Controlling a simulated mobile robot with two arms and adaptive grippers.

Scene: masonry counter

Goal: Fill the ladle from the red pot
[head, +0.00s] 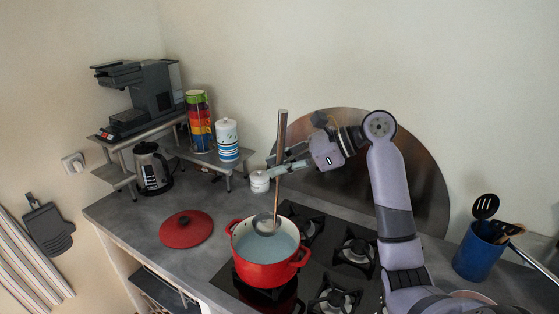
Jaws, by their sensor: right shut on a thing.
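The red pot (264,276) stands on the cooktop at the counter's front, lid off, with pale bluish liquid (282,246) inside. My right gripper (277,166) comes in from the right above the pot and is shut on the long handle of the ladle (282,130). The ladle is nearly upright, its bowl (266,224) down inside the pot's mouth near the far side. I cannot tell how deep the bowl sits or how much it holds. My left gripper is not in view.
The red lid (186,229) lies on the counter left of the pot. A small white jar (260,182) stands behind it. A blue utensil holder (478,254) is at the right. A kettle (152,168), a coffee machine (150,90) and a striped canister (227,140) are at the back left.

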